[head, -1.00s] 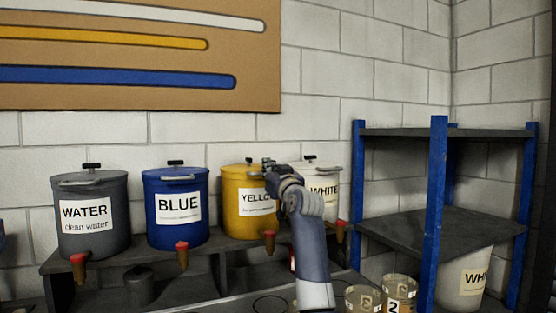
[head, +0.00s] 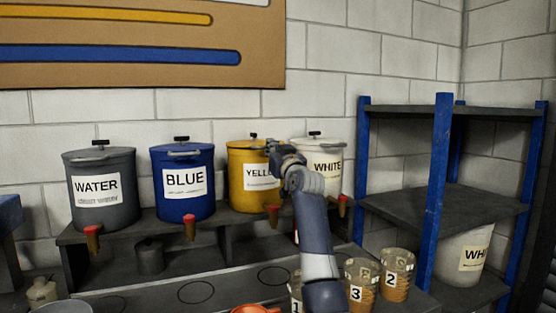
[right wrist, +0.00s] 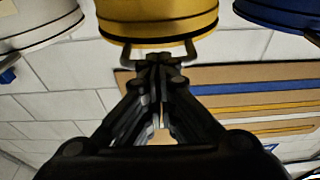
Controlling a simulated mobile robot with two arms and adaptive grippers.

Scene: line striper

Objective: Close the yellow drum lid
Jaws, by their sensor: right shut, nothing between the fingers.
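The yellow drum (head: 238,170) stands on the dark bench between the blue and white drums. Its lid (head: 245,143) lies across the top with a dark knob; whether it is fully seated is hard to tell. My right gripper (head: 270,144) is shut and empty at the drum's upper right edge, hiding part of the lid and label. The right wrist view looks upside down: the yellow drum (right wrist: 160,22) is at the top, and the shut fingertips (right wrist: 159,58) are at its light handle bar (right wrist: 187,54). Contact is unclear. My left gripper is not in view.
The grey water drum (head: 98,170), blue drum (head: 183,165) and white drum (head: 328,152) share the bench. Red-handled taps stick out in front. Jars (head: 397,275) stand at the lower right, beside a blue-posted shelf (head: 440,200). A brick wall is close behind.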

